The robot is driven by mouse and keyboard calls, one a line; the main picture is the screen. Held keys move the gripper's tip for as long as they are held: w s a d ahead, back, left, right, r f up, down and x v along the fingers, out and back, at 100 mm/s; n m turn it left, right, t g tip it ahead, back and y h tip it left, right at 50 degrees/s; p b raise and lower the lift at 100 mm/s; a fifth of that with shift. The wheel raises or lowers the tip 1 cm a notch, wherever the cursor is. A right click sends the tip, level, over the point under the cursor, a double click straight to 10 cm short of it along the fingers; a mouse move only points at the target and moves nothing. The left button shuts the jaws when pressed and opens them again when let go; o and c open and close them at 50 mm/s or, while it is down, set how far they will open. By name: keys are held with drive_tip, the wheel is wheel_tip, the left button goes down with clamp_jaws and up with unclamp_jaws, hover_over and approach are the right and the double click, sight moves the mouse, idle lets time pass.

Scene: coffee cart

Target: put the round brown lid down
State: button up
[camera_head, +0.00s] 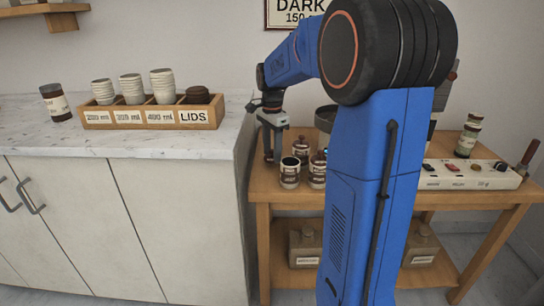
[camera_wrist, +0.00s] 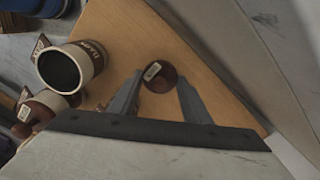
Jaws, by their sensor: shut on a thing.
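My gripper (camera_head: 272,158) is over the left end of the wooden cart. In the wrist view my gripper (camera_wrist: 158,88) is shut on the round brown lid (camera_wrist: 159,76), which has a small pale label on top. The lid shows between the fingertips, over the bare wood; whether it touches the wood I cannot tell. In the head view I cannot make the lid out. An open-topped jar with a dark inside (camera_head: 290,176) stands on the cart right of my gripper; it also shows in the wrist view (camera_wrist: 95,56).
A control panel (camera_head: 478,176) sits at the cart's right.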

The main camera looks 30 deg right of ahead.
sight(272, 150)
drive_tip(key=shift+f, duration=1.1)
drive_tip(key=shift+f, duration=0.1)
drive_tip(key=o, duration=1)
wheel_tip(272, 150, up, 12)
drive_tip(key=shift+f, duration=0.2)
drive_tip(key=shift+s+r, duration=0.1)
drive_tip(key=shift+r, duration=0.25)
